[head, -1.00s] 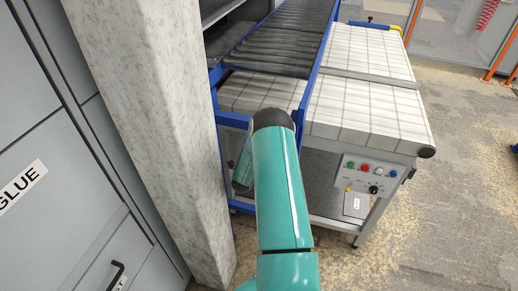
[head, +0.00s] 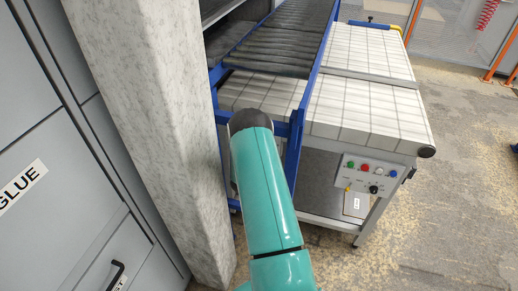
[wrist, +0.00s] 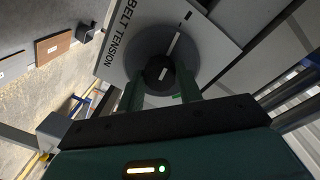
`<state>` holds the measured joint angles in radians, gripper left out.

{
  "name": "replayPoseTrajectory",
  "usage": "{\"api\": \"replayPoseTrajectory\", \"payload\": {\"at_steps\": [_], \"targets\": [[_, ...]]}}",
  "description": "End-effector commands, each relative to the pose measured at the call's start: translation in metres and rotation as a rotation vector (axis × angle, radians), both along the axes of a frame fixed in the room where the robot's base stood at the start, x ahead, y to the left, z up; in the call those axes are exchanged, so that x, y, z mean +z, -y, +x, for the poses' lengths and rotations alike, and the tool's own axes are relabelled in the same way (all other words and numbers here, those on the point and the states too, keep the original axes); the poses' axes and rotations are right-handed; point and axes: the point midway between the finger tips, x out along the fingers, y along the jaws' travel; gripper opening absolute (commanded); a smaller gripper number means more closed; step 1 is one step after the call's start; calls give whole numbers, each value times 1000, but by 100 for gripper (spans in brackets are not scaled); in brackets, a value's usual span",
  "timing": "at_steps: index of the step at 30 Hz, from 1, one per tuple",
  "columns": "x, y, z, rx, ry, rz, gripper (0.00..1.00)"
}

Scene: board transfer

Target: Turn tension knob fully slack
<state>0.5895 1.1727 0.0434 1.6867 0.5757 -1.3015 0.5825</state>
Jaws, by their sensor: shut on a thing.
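In the wrist view, the tension knob (wrist: 148,58) is a dark round dial with a black hub on a pale plate (wrist: 113,52) lettered "BELT TENSION". A white line on the dial points up and slightly right, roughly toward a short dark-and-white mark on the plate. A bit of green shows at the dial's lower edge. My gripper (wrist: 159,88) has its two green fingers on either side of the hub, shut on the knob. In the head view my arm covers this spot, and neither the gripper nor the knob shows.
In the head view, a white belt conveyor (head: 370,105) and a dark roller conveyor (head: 285,40) stand ahead. A control panel (head: 371,173) with several buttons is on the conveyor's end. A pale pillar (head: 150,120) stands close on the left. Open floor lies to the right.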

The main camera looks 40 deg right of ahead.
Motion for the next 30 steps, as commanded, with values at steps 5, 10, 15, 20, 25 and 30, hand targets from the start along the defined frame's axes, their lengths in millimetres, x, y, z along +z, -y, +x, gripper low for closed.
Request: {"api": "replayPoseTrajectory", "payload": {"at_steps": [5, 10, 15, 20, 25, 30], "targets": [[0, 0, 0, 0, 1, -1, 43], [0, 0, 0, 0, 0, 0, 57], [0, 0, 0, 0, 1, 0, 57], [0, -11, -4, 1, -1, 1, 57], [2, -37, -16, 3, -1, 1, 57], [4, -60, -27, 3, 0, 0, 57]]}}
